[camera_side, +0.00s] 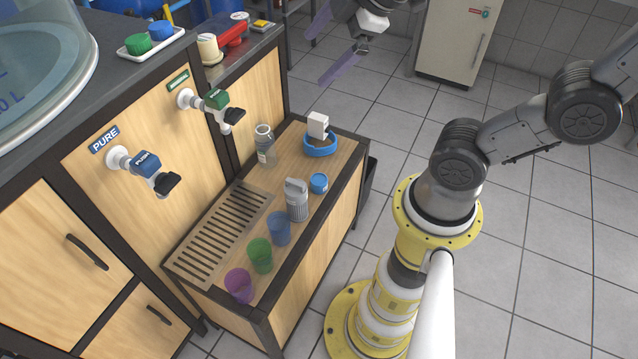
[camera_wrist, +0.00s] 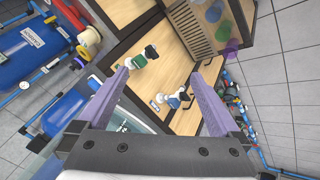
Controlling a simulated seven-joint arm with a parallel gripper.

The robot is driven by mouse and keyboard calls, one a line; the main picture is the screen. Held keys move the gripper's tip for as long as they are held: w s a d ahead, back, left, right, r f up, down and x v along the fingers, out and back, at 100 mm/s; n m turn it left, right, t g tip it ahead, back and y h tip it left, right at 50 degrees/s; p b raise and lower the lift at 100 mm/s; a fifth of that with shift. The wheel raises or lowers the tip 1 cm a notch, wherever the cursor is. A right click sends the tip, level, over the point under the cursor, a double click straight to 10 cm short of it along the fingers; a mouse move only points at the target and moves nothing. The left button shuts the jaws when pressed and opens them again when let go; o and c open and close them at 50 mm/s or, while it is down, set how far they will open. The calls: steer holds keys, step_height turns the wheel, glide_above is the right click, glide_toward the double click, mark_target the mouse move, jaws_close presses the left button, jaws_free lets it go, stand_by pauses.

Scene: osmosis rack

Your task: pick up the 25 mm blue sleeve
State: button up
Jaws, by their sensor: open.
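Several small blue things show in the side view, and I cannot tell which is the 25 mm sleeve. A blue ring (camera_side: 321,149) lies at the far end of the low wooden bench, beside a white block. A short blue cylinder (camera_side: 319,183) stands nearer. A small blue piece (camera_side: 161,30) sits beside a green one (camera_side: 138,44) on a white tray on the counter. My gripper (camera_side: 314,60) is open and empty, high above the floor beyond the bench. Its purple fingers stand wide apart in the wrist view (camera_wrist: 166,70), with nothing between them up close.
Blue (camera_side: 279,230), green (camera_side: 260,256) and purple (camera_side: 239,285) cups stand near a slotted drain (camera_side: 215,235).

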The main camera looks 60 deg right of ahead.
steer(key=w+d+f+n+g, duration=0.2)
steer(key=w+d+f+n, duration=0.2)
steer(key=w+f, duration=0.4)
steer(key=w+d+f+n+g, duration=0.1)
steer(key=w+d+f+n, duration=0.35)
steer(key=w+f, duration=0.3)
steer(key=g, duration=0.4)
glide_above(318, 179)
step_height(318, 179, down, 24)
step_height(318, 179, down, 12)
steer(key=shift+s+f, duration=0.1)
steer(key=shift+f, duration=0.15)
steer(key=c, duration=1.4)
steer(key=shift+r, duration=0.15)
